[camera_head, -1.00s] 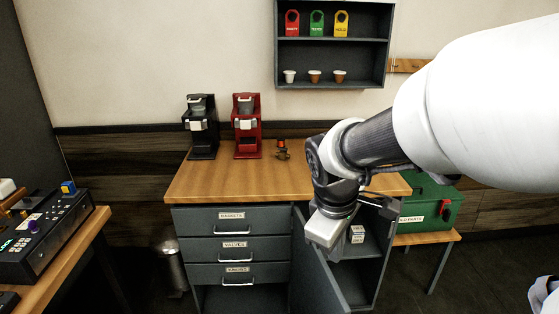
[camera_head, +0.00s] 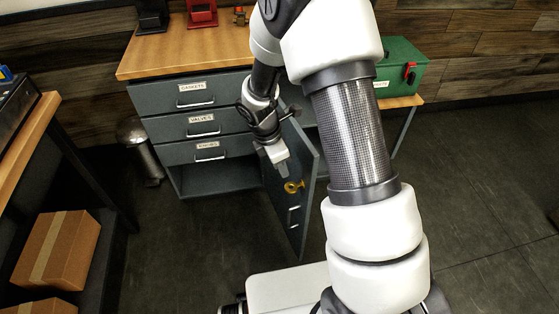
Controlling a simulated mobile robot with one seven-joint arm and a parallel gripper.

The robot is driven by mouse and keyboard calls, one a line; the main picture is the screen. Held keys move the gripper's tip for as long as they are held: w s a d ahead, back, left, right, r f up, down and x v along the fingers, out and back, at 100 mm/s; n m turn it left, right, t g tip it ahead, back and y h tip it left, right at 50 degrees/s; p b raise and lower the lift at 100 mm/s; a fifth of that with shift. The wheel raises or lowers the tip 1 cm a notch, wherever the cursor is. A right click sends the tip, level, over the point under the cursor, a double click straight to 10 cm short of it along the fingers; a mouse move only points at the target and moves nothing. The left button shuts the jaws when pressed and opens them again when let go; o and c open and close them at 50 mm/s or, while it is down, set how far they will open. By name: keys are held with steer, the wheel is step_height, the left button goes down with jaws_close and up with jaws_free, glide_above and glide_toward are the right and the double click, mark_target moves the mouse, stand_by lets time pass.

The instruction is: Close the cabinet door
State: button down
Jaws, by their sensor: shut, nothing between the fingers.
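The grey cabinet door (camera_head: 296,237) stands open, swung out toward me from the cabinet's front, right of the drawers. Its left-hand face shows a yellow key-like knob (camera_head: 293,187) and a small metal handle (camera_head: 293,215). My gripper (camera_head: 284,168) is shut and empty, pointing down just above the yellow knob and overlapping the door's left-hand face in the picture. I cannot tell whether it touches the door.
Three labelled drawers (camera_head: 203,124) are shut left of the door, under the wooden worktop (camera_head: 185,55). A metal bin (camera_head: 141,152) stands at the left. A green box (camera_head: 400,68) sits on a side bench at the right. The dark floor right of the door is open.

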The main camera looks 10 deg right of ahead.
mark_target(298, 170)
steer(key=x, duration=0.3)
steer(key=shift+d+f, duration=0.1)
steer(key=shift+d, duration=0.2)
steer(key=shift+w+d+b, duration=0.2)
steer(key=shift+d+b, duration=0.1)
steer(key=shift+d, duration=0.85)
steer(key=shift+w+d, duration=0.15)
steer(key=shift+d, duration=0.35)
steer(key=shift+d+r, duration=0.1)
steer(key=shift+r, duration=0.1)
